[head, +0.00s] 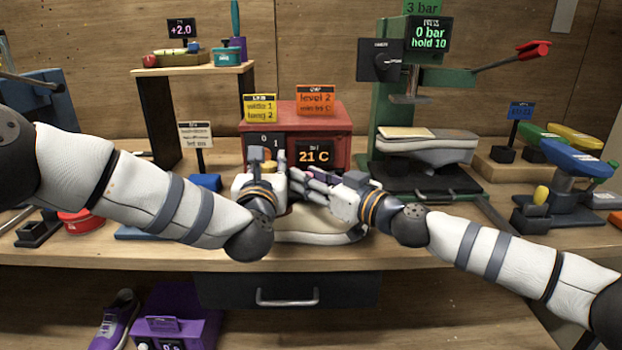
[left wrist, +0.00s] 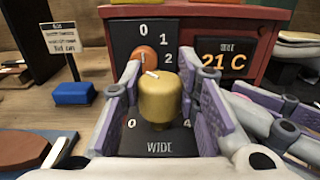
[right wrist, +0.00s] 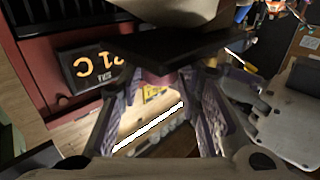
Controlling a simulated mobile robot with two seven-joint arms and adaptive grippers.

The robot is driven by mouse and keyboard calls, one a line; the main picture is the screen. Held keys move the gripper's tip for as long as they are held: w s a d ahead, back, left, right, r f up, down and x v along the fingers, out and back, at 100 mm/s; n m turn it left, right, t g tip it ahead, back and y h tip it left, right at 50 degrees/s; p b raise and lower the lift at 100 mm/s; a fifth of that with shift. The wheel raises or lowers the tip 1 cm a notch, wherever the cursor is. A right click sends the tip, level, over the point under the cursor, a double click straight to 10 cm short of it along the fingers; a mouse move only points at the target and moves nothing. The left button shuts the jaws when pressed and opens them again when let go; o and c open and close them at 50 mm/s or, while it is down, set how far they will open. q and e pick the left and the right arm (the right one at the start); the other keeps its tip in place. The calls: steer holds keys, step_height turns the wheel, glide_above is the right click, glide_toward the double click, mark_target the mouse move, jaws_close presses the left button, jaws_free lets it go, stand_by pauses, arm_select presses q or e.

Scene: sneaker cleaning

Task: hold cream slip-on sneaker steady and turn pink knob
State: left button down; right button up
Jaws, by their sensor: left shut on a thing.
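The cream slip-on sneaker (head: 318,235) lies at the table's front, below both hands, its upper part mostly hidden by them. My left gripper (head: 283,180) is shut on a gold-yellow knob (left wrist: 160,100) on a dark plate marked WIDE, with 0 and 4 beside it. The knob's white pointer leans to the upper left. My right gripper (right wrist: 160,85) is open just to the right of the left one. A small pinkish-magenta part (right wrist: 155,78) shows between its fingertips, partly hidden; I cannot tell whether they touch it.
A red box (head: 322,120) with a 21 C display stands close behind the hands. A green press (head: 390,110) holds another shoe (head: 425,148) at the right. A sign stand (head: 197,135) is at the left. A drawer (head: 287,290) is below the table edge.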

jaws_close()
steer(key=shift+a+h, duration=0.1)
steer(key=shift+h, duration=0.2)
steer(key=shift+s+a+r+m+t+h, duration=0.1)
steer(key=shift+m+t+h, duration=0.4)
steer(key=shift+s+a+m+t+h, duration=0.1)
steer(key=shift+m+t+h, duration=0.4)
steer(key=m+t+h, duration=0.1)
steer(key=m+h, duration=0.1)
steer(key=shift+a+h, duration=0.15)
steer(key=shift+h, duration=0.15)
steer(key=shift+s+a+f+m+t+h, duration=0.1)
steer(key=shift+a+f+m+t+h, duration=0.1)
steer(key=shift+m+t+h, duration=0.4)
steer(key=shift+h, duration=0.6)
steer(key=shift+d+m+h, duration=0.2)
steer(key=shift+m+h, duration=0.1)
steer(key=shift+m, duration=0.1)
